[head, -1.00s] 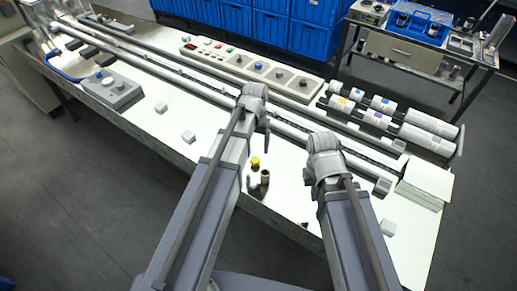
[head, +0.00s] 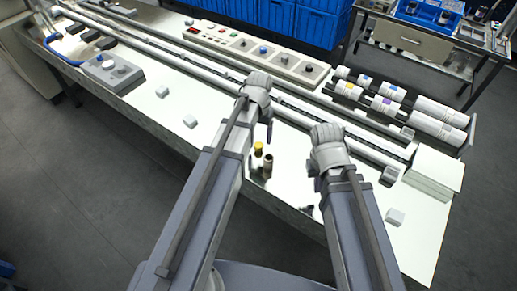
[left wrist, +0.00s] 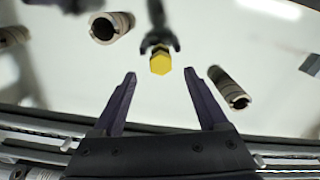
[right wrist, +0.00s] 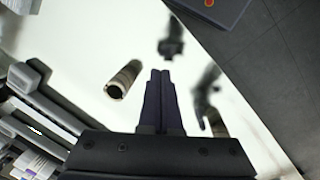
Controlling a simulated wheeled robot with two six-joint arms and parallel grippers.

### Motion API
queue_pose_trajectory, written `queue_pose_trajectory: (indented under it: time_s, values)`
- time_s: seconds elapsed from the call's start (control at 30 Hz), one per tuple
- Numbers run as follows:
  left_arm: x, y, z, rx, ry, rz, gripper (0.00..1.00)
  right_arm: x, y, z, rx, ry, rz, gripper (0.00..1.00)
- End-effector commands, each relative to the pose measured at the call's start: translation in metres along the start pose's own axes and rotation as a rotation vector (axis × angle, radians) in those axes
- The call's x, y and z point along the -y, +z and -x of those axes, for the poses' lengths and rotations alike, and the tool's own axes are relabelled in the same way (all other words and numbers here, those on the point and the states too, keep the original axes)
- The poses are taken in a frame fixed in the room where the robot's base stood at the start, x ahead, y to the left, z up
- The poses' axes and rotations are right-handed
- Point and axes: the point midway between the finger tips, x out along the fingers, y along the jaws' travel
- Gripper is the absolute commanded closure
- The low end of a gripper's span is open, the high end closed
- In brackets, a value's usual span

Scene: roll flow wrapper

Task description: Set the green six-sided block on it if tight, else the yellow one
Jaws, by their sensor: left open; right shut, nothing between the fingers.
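The yellow six-sided block (head: 258,148) is on the glossy table, close to my left gripper (head: 268,132). In the left wrist view the yellow block (left wrist: 161,62) lies just beyond and between the open, empty fingertips (left wrist: 160,76). A dark shape adjoins it; I cannot tell if it is a reflection. No green block shows in any view. My right gripper (right wrist: 160,76) is shut and empty, pointing at the table. A dark hollow cylinder (right wrist: 124,78) lies left of its tips. In the left wrist view two hollow cylinders (left wrist: 110,27) (left wrist: 230,88) flank the yellow block.
Long rails (head: 185,58) run along the table. Behind them are a panel with knobs (head: 262,48) and labelled white rolls (head: 440,108). Small pale cubes (head: 190,122) and a grey knob box (head: 113,70) stand at left. A pale stack (head: 435,172) is at right.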

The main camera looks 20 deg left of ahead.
Motion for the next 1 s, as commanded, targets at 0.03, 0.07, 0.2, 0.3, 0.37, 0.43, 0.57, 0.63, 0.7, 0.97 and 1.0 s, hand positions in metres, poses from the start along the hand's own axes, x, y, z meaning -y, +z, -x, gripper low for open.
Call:
queue_pose_trajectory:
  time_s: [0.03,0.07,0.2,0.3,0.37,0.43,0.57,0.63,0.7,0.97,1.0]
  values:
    - [0.001,0.001,-0.013,0.0,0.0,0.0,0.24,0.001,-0.001,-0.013,0.0,0.0,0.0,1.0]
    - [0.001,0.001,-0.017,0.0,0.0,0.0,0.24,0.002,-0.001,-0.017,0.0,0.0,0.0,1.0]
    - [0.001,0.002,-0.034,0.0,0.0,0.0,0.24,0.003,-0.002,-0.034,0.0,0.0,0.0,1.0]
    - [0.001,0.001,-0.039,0.0,0.0,0.0,0.24,0.004,-0.002,-0.039,0.0,0.0,0.0,1.0]
    - [0.001,0.001,-0.039,0.0,0.0,0.0,0.24,0.004,-0.002,-0.039,0.0,0.0,0.0,1.0]
    - [0.001,0.001,-0.038,0.0,0.0,0.0,0.24,0.004,-0.002,-0.038,0.0,0.0,0.0,1.0]
    - [0.001,0.001,-0.037,0.0,0.0,0.0,0.24,0.004,-0.002,-0.037,0.0,0.0,0.0,1.0]
    - [0.001,0.001,-0.037,0.0,0.0,0.0,0.32,0.004,-0.002,-0.037,0.0,0.0,0.0,1.0]
    - [0.001,0.001,-0.037,0.0,0.0,0.0,0.4,0.004,-0.002,-0.037,0.0,0.0,0.0,1.0]
    - [0.001,0.001,-0.037,0.0,0.0,0.0,0.69,0.004,-0.002,-0.037,0.0,0.0,0.0,1.0]
    - [0.001,0.001,-0.037,0.0,0.0,0.0,0.73,0.004,-0.002,-0.037,0.0,0.0,0.0,1.0]
